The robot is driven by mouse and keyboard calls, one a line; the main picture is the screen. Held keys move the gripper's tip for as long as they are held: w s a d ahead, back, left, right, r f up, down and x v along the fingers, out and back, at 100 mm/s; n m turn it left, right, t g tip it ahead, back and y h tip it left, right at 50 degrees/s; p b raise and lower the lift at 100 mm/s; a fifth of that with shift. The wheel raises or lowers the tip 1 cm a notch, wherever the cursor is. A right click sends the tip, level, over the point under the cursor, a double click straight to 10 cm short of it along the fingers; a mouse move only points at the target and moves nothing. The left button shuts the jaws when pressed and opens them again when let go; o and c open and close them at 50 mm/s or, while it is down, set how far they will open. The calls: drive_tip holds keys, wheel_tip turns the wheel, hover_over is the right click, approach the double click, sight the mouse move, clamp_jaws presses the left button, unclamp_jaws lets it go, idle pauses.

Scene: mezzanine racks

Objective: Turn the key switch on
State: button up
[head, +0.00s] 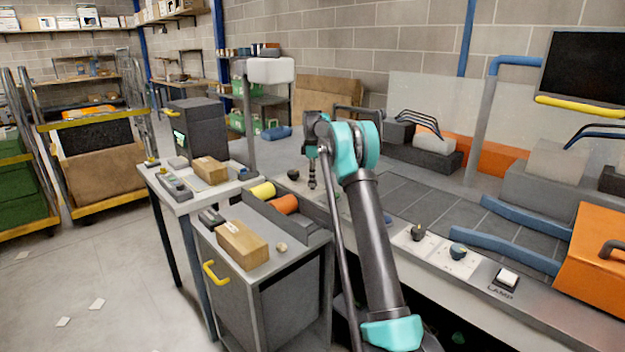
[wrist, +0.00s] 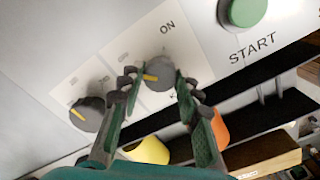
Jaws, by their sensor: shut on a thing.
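The key switch (wrist: 160,70) is a dark grey round knob with a yellow pointer on a white plate in the wrist view. "ON" is printed above and right of it; the pointer faces left, away from "ON". My gripper (wrist: 157,88) has its dark green fingers on either side of the knob, shut on it. In the head view my gripper (head: 311,182) points down at the panel beside the small cart, and the knob between its fingers is hidden there.
Another dark knob (wrist: 88,113) with a yellow pointer sits close left. A green START button (wrist: 243,11) is at upper right. A cart with yellow and orange rolls (head: 285,204) stands left of my arm.

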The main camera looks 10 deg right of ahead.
drive_tip(key=shift+m, duration=0.3)
drive_tip(key=m, duration=1.3)
drive_tip(key=shift+m, duration=2.1)
drive_tip(key=o, duration=1.2)
drive_tip(key=shift+c, duration=0.2)
